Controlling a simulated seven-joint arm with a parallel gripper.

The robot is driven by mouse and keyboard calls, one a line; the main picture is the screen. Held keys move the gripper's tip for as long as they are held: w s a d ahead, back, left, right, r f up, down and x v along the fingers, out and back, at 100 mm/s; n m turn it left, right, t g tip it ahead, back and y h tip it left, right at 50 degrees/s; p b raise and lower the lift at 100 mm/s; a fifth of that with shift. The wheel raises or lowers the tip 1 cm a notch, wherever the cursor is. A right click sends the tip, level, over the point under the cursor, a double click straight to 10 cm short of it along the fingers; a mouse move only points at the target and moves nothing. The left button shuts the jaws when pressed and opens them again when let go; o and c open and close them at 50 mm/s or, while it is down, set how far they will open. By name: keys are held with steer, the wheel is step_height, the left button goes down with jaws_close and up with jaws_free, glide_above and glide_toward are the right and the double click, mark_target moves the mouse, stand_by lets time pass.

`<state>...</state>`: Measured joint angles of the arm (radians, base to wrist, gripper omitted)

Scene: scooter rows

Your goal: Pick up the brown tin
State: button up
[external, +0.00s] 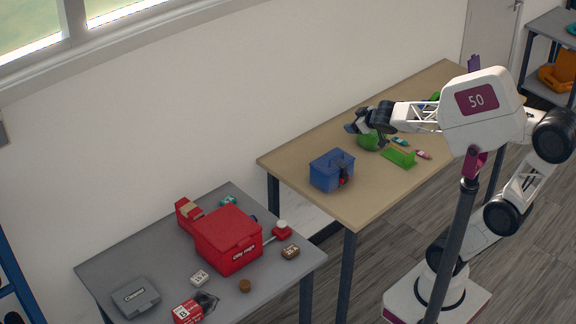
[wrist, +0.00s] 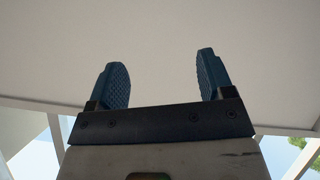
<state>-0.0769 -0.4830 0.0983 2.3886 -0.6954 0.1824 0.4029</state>
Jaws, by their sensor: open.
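A small round brown object (external: 245,286), which may be the brown tin, sits near the front edge of the grey table. A flat brown item with a pale label (external: 290,251) lies to its upper right; I cannot tell for sure which is the tin. My gripper (external: 355,125) is over the wooden table, far from both, near the blue box and a green object. In the wrist view its two blue fingers (wrist: 163,75) are apart with nothing between them. That view shows only a pale surface and window parts, no tin.
The grey table (external: 115,258) also holds a red box (external: 228,240), a grey case (external: 135,297), a red-and-white pack (external: 192,308) and small items. A gap separates the tables.

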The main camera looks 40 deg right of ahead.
steer(key=w+a+n+y, duration=0.3)
steer(key=a+n+y, duration=0.1)
steer(key=a, duration=0.3)
steer(key=w+a+n+y, duration=0.3)
steer(key=a+y, duration=0.2)
steer(key=a, duration=0.1)
steer(key=s+a+f+n+g+y, duration=0.5)
steer(key=s+a+n+g, duration=0.3)
steer(key=a+g, duration=0.35)
glide_toward(292, 249)
steer(key=shift+a+f+m, duration=0.3)
steer(key=shift+a+f, duration=0.1)
steer(key=shift+a, duration=0.1)
steer(key=shift+a, duration=0.1)
steer(key=shift+x, duration=1.2)
steer(key=shift+a, duration=0.15)
